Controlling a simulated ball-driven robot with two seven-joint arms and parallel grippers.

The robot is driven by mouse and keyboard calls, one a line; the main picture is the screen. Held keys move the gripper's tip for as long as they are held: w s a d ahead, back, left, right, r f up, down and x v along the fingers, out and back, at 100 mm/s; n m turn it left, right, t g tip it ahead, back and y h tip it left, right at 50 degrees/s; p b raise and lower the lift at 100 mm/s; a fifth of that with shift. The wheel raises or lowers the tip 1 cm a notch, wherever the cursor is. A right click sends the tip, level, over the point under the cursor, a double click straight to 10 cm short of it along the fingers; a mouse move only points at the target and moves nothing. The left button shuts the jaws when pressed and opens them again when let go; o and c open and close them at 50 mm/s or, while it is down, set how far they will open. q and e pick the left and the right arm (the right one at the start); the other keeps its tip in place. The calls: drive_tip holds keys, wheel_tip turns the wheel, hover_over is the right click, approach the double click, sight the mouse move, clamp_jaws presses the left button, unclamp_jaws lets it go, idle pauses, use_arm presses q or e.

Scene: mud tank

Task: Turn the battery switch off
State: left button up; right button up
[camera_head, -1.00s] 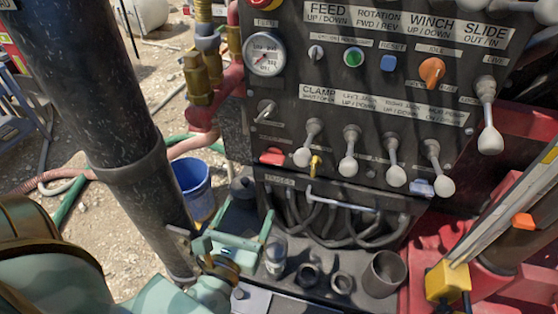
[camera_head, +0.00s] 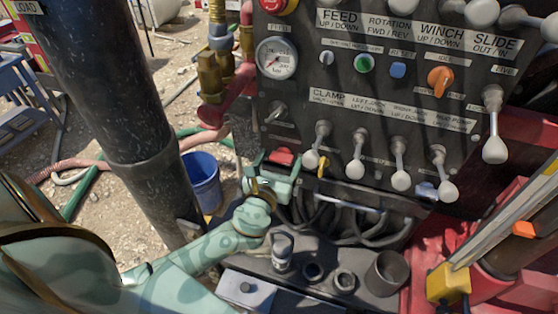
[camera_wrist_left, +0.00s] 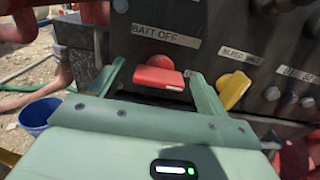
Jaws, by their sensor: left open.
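The battery switch is a red handle (camera_head: 282,157) low on the left of the black control panel (camera_head: 345,110). In the left wrist view the red handle (camera_wrist_left: 158,75) lies roughly level under a "BATT OFF" label (camera_wrist_left: 165,36). My left gripper (camera_head: 279,166) is open at the panel's lower left corner. In the left wrist view its two green fingers (camera_wrist_left: 155,88) stand on either side of the red handle, with gaps at both sides. Its far fingertips appear close to the panel; contact cannot be told. My right gripper is not in view.
A yellow handle (camera_wrist_left: 233,90) sits just right of the left gripper's right finger. Several grey levers (camera_head: 357,160) hang along the panel's lower part. Black hoses (camera_head: 370,225) and a ledge with cups (camera_head: 385,275) lie below. A blue bucket (camera_head: 202,180) stands on the ground at left.

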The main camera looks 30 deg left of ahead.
use_arm(q)
drive_tip(key=c, duration=1)
drive_tip(key=shift+n, duration=0.3)
drive_tip(key=n+b, duration=0.1)
drive_tip(key=n, duration=0.3)
drive_tip(key=shift+f+b, duration=0.1)
drive_tip(key=shift+b, duration=0.2)
drive_tip(key=n+b, duration=0.1)
drive_tip(key=n, duration=0.4)
drive_tip(key=shift+a, duration=0.15)
drive_tip(key=n+b, duration=0.1)
drive_tip(key=n, duration=0.3)
drive_tip(key=shift+n, duration=0.4)
drive_tip(key=shift+f+n, duration=0.1)
drive_tip(key=shift+n, duration=1.8)
